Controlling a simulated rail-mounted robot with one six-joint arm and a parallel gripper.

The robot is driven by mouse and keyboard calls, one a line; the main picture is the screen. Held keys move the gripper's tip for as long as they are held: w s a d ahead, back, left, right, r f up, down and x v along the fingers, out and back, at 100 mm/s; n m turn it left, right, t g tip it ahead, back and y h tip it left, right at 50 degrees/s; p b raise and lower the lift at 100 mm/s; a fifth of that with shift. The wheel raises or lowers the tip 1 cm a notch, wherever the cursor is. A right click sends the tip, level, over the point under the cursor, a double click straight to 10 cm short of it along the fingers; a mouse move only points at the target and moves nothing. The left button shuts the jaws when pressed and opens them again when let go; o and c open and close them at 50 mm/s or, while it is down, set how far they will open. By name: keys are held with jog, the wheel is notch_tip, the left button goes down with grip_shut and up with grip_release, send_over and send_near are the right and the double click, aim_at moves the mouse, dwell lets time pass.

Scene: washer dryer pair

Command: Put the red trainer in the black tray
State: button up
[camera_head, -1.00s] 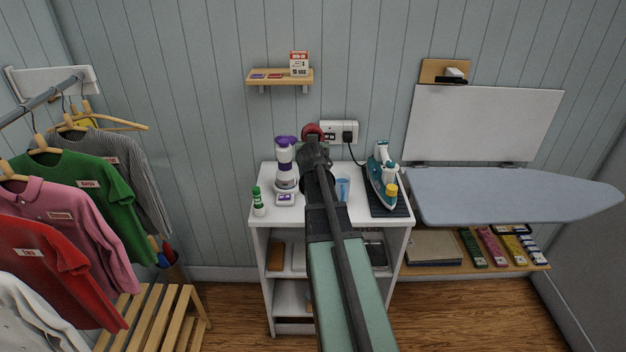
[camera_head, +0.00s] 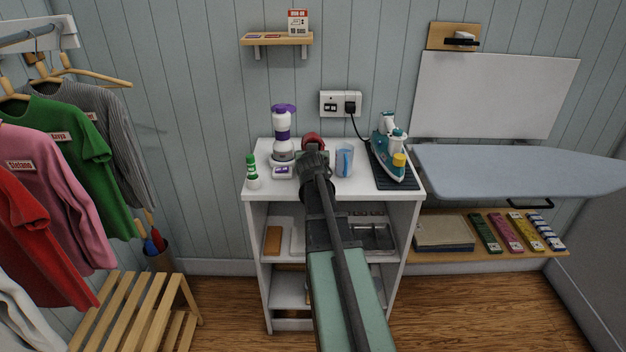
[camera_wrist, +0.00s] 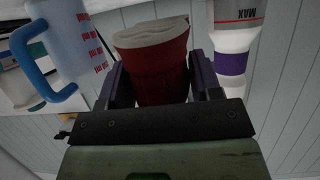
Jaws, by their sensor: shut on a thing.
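My gripper (camera_head: 314,158) is over the white unit's top, seen from behind along my arm. In the wrist view my gripper (camera_wrist: 160,78) is shut on a red thing (camera_wrist: 157,72) with a pale, wavy-edged face, which I take to be the red trainer. It fills the space between the two dark fingers. In the head view only a bit of the red trainer (camera_head: 313,139) shows beyond the gripper. I cannot make out a black tray for certain; a dark-rimmed tray (camera_head: 384,238) lies on the unit's middle shelf, partly hidden by my arm.
An ironing board (camera_head: 510,178) juts out farther right.

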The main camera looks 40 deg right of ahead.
notch_tip(320, 180, down, 4)
jog(key=b, duration=0.4)
jog(key=shift+f, duration=0.25)
jog(key=shift+r, duration=0.3)
jog(key=o, duration=0.5)
jog(key=shift+f, duration=0.2)
jog(key=o, duration=0.5)
jog(key=shift+r, duration=0.1)
